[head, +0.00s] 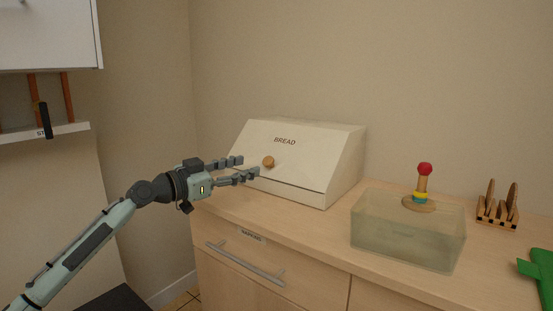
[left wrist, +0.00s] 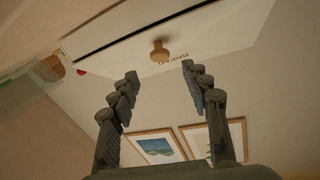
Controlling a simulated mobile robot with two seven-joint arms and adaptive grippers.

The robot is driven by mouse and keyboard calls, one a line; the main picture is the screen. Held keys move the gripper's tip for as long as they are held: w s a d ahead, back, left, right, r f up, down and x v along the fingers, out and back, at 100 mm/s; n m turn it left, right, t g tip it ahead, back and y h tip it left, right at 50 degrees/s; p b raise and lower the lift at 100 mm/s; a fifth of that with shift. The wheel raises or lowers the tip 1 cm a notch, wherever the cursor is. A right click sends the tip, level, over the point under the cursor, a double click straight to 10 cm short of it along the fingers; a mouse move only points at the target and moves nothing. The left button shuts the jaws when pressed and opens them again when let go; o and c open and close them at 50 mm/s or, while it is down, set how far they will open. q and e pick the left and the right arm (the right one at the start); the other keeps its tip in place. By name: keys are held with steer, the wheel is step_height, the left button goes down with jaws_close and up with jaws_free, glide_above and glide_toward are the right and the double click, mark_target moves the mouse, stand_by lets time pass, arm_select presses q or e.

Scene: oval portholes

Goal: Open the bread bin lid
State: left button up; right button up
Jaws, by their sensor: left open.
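The cream bread bin (head: 347,158), marked BREAD, stands on the wooden counter. Its sloping front lid (head: 300,155) looks shut and carries a round wooden knob (head: 268,162) low on it. My left gripper (head: 250,166) is open in front of the lid, with its fingertips close to the knob's left side. In the left wrist view the knob (left wrist: 160,52) shows beyond and between the open fingers (left wrist: 160,72), with nothing between them. A gap in depth to the knob appears to remain. My right gripper is not in view.
A translucent box (head: 405,232) stands right of the bin on the counter (head: 320,228). Behind it are a stacking toy (head: 421,190) and a wooden rack (head: 497,208). A green thing (head: 540,275) lies at the right edge. A drawer handle (head: 245,262) juts out below the counter.

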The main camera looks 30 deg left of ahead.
mark_target(267, 160)
arm_select(q)
steer(key=shift+p+x, duration=0.9)
steer(key=shift+x, duration=2.6)
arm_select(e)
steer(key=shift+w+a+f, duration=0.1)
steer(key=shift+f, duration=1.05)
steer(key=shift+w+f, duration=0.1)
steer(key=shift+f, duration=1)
arm_select(q)
steer(key=shift+c, duration=0.4)
jaws_close()
